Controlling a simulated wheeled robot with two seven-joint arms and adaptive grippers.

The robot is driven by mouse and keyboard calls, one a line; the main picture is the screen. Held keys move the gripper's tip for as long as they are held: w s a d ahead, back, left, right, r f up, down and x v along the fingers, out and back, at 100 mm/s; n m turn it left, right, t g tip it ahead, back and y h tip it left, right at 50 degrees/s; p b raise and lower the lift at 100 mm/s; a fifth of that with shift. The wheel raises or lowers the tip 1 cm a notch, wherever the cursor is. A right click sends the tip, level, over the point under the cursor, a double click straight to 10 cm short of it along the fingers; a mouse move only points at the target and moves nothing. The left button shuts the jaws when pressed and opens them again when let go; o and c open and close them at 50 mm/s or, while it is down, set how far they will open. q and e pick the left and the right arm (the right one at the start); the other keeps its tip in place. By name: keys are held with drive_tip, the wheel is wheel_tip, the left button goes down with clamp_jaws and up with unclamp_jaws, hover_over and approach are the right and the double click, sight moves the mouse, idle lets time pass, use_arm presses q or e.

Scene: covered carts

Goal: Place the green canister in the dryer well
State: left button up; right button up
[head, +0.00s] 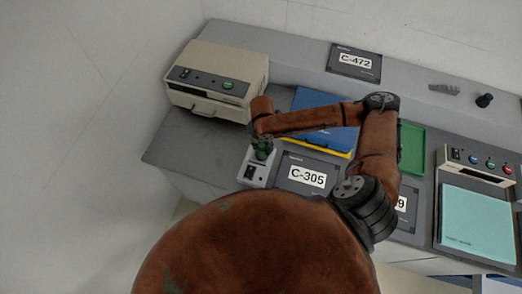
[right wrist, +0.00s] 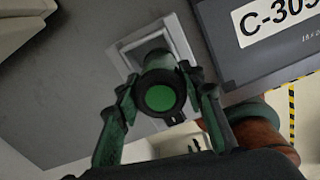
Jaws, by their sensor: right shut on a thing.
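The green canister (right wrist: 160,97) is between the fingers of my right gripper (right wrist: 162,90), with its green round end and dark rim facing the wrist camera. In the head view my right gripper (head: 262,148) points down at a small pale grey unit with dark switches (head: 252,174), which looks like the dryer. In the right wrist view the unit's pale square rim (right wrist: 126,50) shows behind the canister. The canister hides most of the well, so I cannot tell whether its lower end is inside or above it. My left gripper is not in view.
A beige machine (head: 217,80) stands behind on the left. The C-305 panel (head: 308,174) lies right of the unit. A blue panel (head: 310,103), a green tray (head: 412,150) and a control box (head: 480,164) lie further right. The bench's left end (head: 185,145) is clear.

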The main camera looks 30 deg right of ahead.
drive_tip(key=shift+w+a+f, duration=0.1)
drive_tip(key=shift+w+f, duration=0.55)
drive_tip(key=shift+w, duration=0.1)
drive_tip(key=shift+s+f, duration=0.15)
drive_tip(key=shift+f, duration=0.45)
drive_tip(key=shift+s+f, duration=0.15)
drive_tip(key=shift+f, duration=0.6)
drive_tip(key=shift+w+f, duration=0.1)
drive_tip(key=shift+w, duration=0.05)
drive_tip(key=shift+f, duration=0.1)
drive_tip(key=o, duration=1.2)
drive_tip(key=shift+o, duration=0.4)
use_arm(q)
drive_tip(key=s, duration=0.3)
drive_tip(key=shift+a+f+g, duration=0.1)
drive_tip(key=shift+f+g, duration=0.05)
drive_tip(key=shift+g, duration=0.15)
